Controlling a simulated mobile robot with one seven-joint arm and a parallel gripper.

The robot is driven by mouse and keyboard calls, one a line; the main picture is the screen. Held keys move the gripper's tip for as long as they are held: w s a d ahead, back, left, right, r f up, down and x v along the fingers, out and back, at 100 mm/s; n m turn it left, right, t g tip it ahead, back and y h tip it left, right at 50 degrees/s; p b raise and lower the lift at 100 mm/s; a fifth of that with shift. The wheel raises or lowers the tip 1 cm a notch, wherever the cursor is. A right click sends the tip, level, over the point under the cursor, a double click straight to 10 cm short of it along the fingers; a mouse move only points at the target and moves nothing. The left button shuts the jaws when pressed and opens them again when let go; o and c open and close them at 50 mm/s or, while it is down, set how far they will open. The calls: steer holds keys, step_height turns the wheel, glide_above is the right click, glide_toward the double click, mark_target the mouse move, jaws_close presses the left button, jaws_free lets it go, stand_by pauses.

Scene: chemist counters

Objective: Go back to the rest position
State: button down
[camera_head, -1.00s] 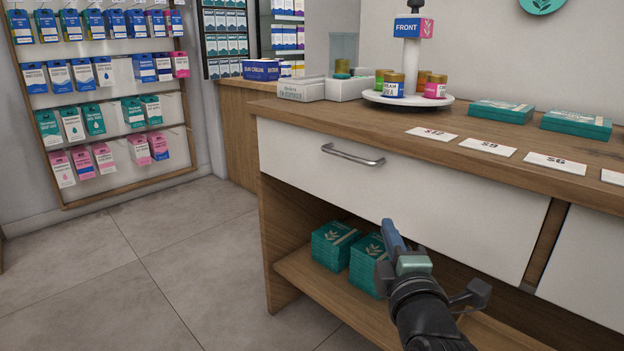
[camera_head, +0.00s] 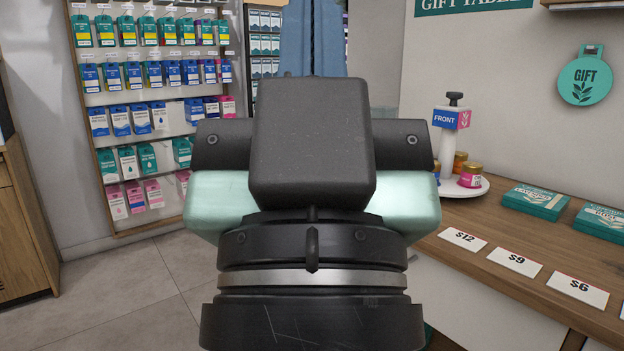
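My gripper (camera_head: 313,40) is raised upright close in front of the camera. I see its back, with the black and pale green body filling the middle of the picture. A blue part sticks up above the body and runs out of the top edge.
The wooden counter (camera_head: 470,217) is at the right, with price cards (camera_head: 514,260), green boxes (camera_head: 535,200) and a round white stand (camera_head: 478,190) with jars. A product wall (camera_head: 150,85) stands at the back left. Floor (camera_head: 110,290) is clear at the lower left.

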step_height(320, 180, up, 31)
steer(key=p, duration=2.8)
steer(key=shift+p, duration=0.3)
steer(key=shift+a, duration=0.1)
